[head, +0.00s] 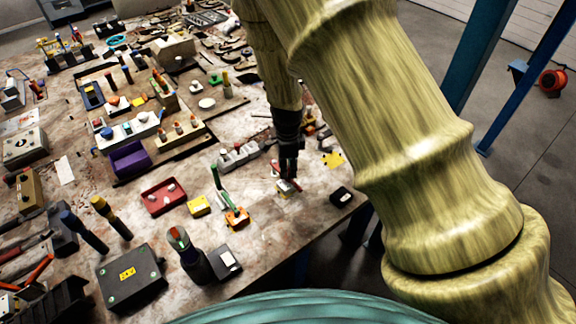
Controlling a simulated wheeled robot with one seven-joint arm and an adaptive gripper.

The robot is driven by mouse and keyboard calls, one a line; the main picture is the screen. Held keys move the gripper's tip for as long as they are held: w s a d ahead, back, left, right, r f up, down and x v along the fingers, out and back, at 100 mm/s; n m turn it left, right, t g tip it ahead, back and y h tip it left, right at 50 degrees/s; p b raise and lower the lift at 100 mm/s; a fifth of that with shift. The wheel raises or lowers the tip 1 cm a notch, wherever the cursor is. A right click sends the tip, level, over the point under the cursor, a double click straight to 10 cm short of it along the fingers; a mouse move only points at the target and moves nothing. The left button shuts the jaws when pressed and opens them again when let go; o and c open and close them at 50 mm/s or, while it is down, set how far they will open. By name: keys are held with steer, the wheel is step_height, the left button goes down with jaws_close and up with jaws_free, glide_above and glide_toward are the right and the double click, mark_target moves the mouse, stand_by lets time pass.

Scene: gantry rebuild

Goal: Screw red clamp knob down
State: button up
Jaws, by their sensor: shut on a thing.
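My gripper (289,174) points straight down at the right part of the worktable, near its front right edge. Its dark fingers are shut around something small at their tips. A bit of red (294,184) shows right at the fingertips, which fits the red clamp knob. The fingers cover most of it. A small pale base (284,188) lies just below, on the table. I cannot tell how far down the knob sits or whether it is tilted.
The worktable (275,265) is crowded. An orange block with a green upright (237,217), a yellow block (199,206) and a red tray (163,196) stand to the left. A black block (341,197) lies to the right, near the edge. A grey-white block row (240,156) is behind left.

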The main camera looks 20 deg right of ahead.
steer(key=shift+w+r, duration=0.25)
steer(key=shift+w, duration=0.1)
steer(key=o, duration=0.8)
steer(key=shift+o, duration=0.8)
steer(key=shift+s+a+f, duration=0.1)
steer(key=shift+r, duration=3.8)
